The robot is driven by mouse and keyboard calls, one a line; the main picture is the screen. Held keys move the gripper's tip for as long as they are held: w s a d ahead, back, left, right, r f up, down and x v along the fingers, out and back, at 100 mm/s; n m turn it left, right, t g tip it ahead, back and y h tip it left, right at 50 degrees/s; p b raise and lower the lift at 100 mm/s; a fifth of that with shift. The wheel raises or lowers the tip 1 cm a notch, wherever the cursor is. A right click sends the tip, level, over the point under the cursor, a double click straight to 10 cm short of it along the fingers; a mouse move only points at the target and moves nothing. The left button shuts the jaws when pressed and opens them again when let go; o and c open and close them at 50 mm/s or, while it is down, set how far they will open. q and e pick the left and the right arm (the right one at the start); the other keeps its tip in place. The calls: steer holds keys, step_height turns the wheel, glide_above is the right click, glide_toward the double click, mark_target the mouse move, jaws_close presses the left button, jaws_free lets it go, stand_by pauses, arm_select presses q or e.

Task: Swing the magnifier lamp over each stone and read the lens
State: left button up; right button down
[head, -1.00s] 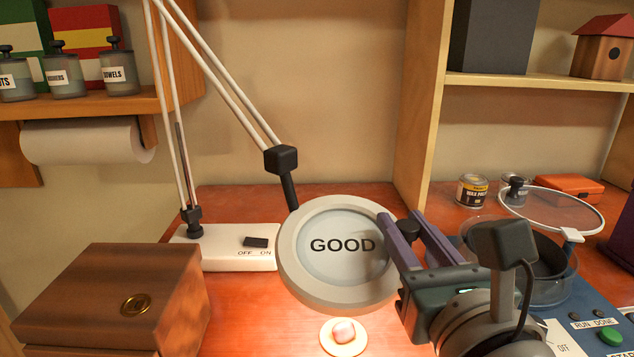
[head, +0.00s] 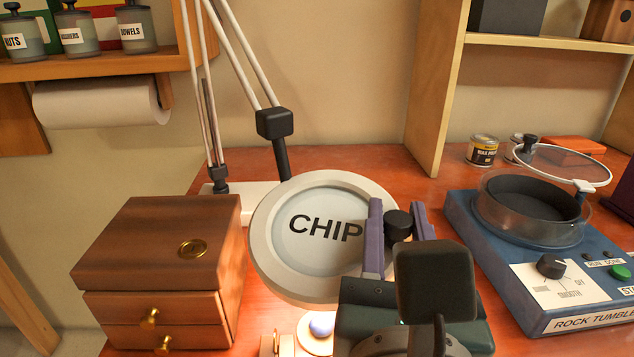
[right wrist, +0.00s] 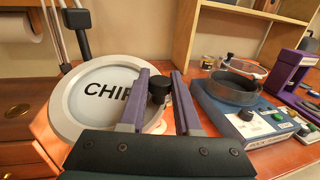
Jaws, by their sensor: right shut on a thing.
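The magnifier lamp has a round pale lens head (head: 262,245) on a jointed white arm (head: 241,50). Its lens (head: 320,245) reads "CHIP" in dark letters, and the lens also shows in the right wrist view (right wrist: 105,108). A bluish stone (head: 321,325) sits on a small lit pale disc just below the lens head. My right gripper (head: 397,208) is shut on the dark knob (head: 398,225) at the right side of the lens head. My left gripper is out of view.
A wooden drawer box (head: 150,240) stands at the left. A blue rock tumbler (head: 490,240) with a round bowl and hinged lid stands at the right. A labelled tin (head: 482,151) and an orange box (head: 573,147) are behind it. A wooden shelf upright (head: 432,90) rises at the back.

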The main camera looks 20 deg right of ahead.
steer(key=shift+f, duration=0.15)
steer(key=c, duration=0.6)
jaws_free()
steer(key=b+v, duration=0.1)
steer(key=v, duration=0.9)
steer(key=shift+a+b, duration=0.1)
steer(key=shift+b, duration=0.25)
